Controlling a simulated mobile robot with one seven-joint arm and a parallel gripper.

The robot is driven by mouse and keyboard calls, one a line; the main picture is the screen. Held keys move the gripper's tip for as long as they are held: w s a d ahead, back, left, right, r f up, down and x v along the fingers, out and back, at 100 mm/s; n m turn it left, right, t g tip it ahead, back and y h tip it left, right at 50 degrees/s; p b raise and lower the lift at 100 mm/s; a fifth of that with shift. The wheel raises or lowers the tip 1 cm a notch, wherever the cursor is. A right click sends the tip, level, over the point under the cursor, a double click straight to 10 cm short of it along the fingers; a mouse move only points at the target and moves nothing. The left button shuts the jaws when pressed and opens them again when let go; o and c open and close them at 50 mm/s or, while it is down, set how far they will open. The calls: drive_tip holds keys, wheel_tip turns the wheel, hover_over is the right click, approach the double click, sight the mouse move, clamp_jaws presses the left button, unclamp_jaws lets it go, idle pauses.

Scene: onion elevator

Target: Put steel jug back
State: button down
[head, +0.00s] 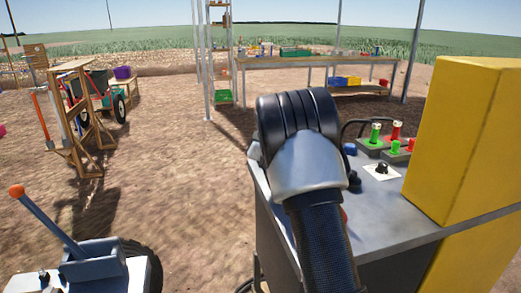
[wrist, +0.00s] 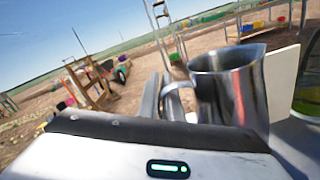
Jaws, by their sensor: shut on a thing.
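The steel jug (wrist: 236,88) is a shiny metal pitcher with a spout and a loop handle, right of centre in the wrist view. My gripper (wrist: 160,92) is shut on its handle, on the jug's left side. The jug looks about upright against the gripper, though the whole view is tilted. Its base is hidden behind my gripper body, so I cannot tell whether it touches a surface. In the head view my arm covers the jug and the fingers.
A grey-topped cabinet (head: 398,219) carries red and green knobs (head: 389,135). A tall yellow block (head: 470,140) stands at its right. A pale panel (wrist: 283,82) is close beside the jug. A workbench (head: 310,61) stands behind. Open dirt lies left.

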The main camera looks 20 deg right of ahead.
drive_tip(key=shift+f, duration=1.4)
drive_tip(key=shift+f, duration=0.2)
drive_tip(key=c, duration=1.9)
unclamp_jaws()
drive_tip(key=shift+c, duration=0.2)
